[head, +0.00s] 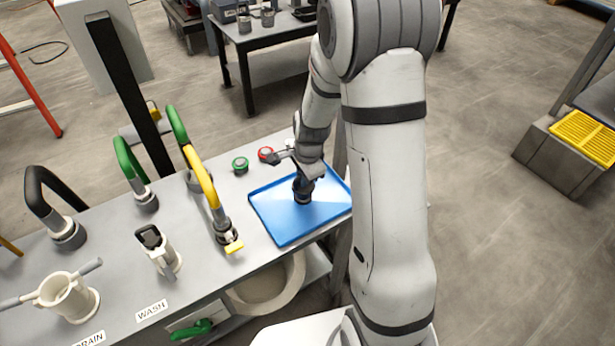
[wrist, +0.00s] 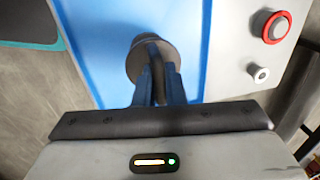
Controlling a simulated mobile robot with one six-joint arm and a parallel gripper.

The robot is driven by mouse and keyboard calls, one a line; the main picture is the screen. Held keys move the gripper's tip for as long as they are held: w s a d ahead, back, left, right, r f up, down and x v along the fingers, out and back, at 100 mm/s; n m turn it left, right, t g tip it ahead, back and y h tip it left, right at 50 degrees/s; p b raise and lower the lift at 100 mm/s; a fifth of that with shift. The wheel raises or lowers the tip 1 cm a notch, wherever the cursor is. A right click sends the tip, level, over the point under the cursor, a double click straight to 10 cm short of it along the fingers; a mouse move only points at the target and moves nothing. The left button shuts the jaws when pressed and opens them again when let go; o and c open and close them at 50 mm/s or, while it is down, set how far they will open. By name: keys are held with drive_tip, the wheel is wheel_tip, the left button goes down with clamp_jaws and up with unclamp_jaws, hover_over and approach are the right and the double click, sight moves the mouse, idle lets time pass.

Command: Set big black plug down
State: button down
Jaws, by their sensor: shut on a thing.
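The big black plug (head: 303,193) is upright over the blue tray (head: 273,218), near the tray's middle. In the wrist view the plug (wrist: 135,64) shows as a dark round body with a handle between the fingers, against the tray (wrist: 95,50). My gripper (head: 306,177) is above the plug, and in the wrist view its two blue fingers (wrist: 159,85) are shut on the plug's handle. I cannot tell whether the plug's base touches the tray. My gripper hides part of the handle.
A red button (head: 265,153) and a green button (head: 240,165) sit behind the tray. A yellow hose (head: 202,178) ends at a coupling left of the tray. Green hoses, a black hose (head: 40,190) and a white valve body (head: 67,297) stand farther left on the grey bench.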

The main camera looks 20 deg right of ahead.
drive_tip(key=shift+f, duration=0.25)
drive_tip(key=shift+f, duration=0.1)
drive_tip(key=shift+f, duration=0.15)
drive_tip(key=c, duration=1.5)
unclamp_jaws()
